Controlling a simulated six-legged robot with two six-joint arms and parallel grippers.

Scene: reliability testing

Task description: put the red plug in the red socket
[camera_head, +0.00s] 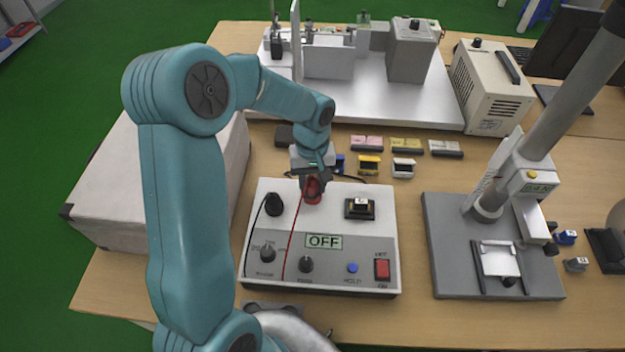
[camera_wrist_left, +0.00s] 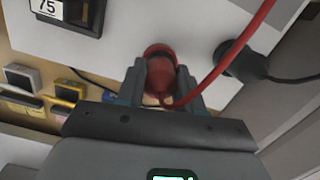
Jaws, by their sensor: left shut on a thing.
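My left gripper (camera_head: 314,180) is shut on the red plug (camera_head: 312,190) at the upper middle of the tester box's panel (camera_head: 335,220). In the wrist view the plug (camera_wrist_left: 160,78) sits between the two fingers (camera_wrist_left: 160,88). A red round rim (camera_wrist_left: 158,52), which looks like the red socket, shows just beyond the plug, in line with it. The plug and rim overlap in this view, so I cannot tell how deep the plug sits. A red cable (camera_wrist_left: 225,65) runs from the plug. My right gripper is not in view.
A black plug (camera_head: 273,204) with a black cable stands left of the red one. A display reading OFF (camera_head: 323,242), knobs and a red switch (camera_head: 382,269) are on the panel. A grey press stand (camera_head: 480,240) is at right; small colored boxes (camera_head: 405,167) lie behind.

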